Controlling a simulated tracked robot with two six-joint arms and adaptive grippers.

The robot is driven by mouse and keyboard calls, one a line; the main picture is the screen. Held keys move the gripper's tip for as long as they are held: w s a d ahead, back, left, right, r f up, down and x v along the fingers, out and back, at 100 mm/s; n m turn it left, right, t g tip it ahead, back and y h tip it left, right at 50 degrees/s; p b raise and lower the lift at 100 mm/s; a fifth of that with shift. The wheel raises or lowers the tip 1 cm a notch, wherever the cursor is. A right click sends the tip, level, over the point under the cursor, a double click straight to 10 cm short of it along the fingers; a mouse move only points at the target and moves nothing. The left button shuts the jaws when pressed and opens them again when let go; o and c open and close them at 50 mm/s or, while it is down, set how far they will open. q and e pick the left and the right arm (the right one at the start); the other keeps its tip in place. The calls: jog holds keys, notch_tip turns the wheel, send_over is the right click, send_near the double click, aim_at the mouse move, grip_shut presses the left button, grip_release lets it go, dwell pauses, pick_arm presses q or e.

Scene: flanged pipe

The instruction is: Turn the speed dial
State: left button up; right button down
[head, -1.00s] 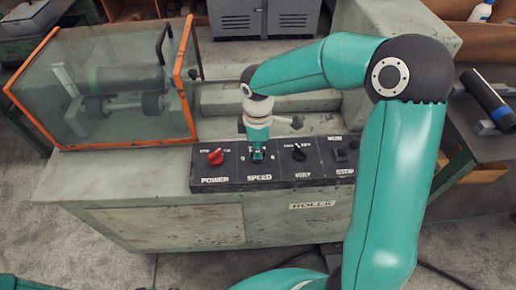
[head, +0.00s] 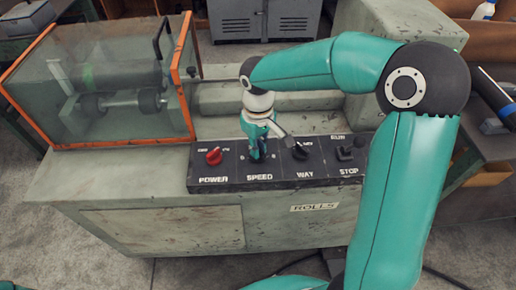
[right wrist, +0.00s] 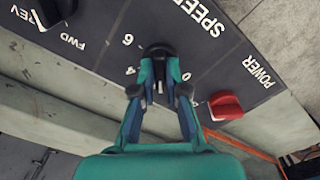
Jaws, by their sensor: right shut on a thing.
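The black speed dial (right wrist: 157,50) is on the dark control panel, above the SPEED label in the head view and beside it in the right wrist view. The numbers 6 and 4 show near it in the right wrist view. My right gripper (right wrist: 160,84) is shut on the dial, one finger on each side. In the head view my right gripper (head: 258,152) points down at the panel and hides most of the dial. My left gripper is out of view.
The red power knob (head: 214,156) sits left of the dial. The black WAY switch (head: 299,151) and the RUN/STOP control (head: 346,152) are to its right. A glass guard with an orange frame (head: 110,85) stands at the left of the machine.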

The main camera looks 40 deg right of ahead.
jog(key=shift+m, duration=0.7)
jog(key=c, duration=1.2)
grip_release()
jog(key=shift+r, duration=0.1)
notch_tip(320, 180, up, 12)
